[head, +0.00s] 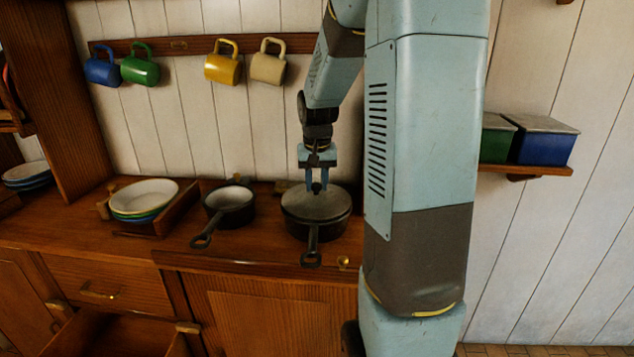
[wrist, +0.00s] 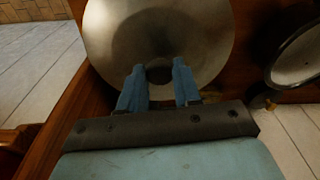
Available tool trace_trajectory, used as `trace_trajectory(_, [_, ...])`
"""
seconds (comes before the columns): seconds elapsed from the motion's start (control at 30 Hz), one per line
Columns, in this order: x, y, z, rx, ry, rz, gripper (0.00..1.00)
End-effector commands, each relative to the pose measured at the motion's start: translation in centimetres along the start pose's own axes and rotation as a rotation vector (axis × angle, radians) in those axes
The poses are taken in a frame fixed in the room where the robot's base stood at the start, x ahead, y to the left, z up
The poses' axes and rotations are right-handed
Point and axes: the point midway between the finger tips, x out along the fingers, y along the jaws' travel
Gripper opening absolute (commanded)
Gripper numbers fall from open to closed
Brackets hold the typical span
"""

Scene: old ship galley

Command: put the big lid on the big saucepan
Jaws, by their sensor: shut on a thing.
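The big lid (head: 318,207) is a grey metal disc with a dark knob, and it lies level over the mouth of the big saucepan (head: 318,230). No gap shows between the lid and the rim, though the far edge is hard to judge. The saucepan is dark, with its handle pointing to the front. My gripper (head: 316,187) points down and is shut on the lid's knob. In the wrist view the fingers (wrist: 160,88) stand either side of the dark knob, and the lid (wrist: 205,35) hides the saucepan.
A small open saucepan (head: 230,201) stands to the left, also in the wrist view (wrist: 300,60). Further left, stacked bowls (head: 145,198) sit in a wooden rack. Mugs (head: 222,68) hang on the wall behind. An open drawer (head: 120,335) juts out at lower left.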

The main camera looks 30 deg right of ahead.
Motion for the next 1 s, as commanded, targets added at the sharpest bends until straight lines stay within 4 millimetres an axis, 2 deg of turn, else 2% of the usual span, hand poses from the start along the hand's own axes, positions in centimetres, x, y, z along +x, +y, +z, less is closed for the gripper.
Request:
trace_trajectory(0.87, [0.77, -0.04, 0.10, 0.000, 0.000, 0.000, 0.00])
trace_trajectory(0.9, [0.77, -0.04, 0.10, -0.001, 0.000, 0.000, 0.36])
trace_trajectory(1.0, [0.77, -0.04, 0.10, -0.001, 0.000, 0.000, 0.45])
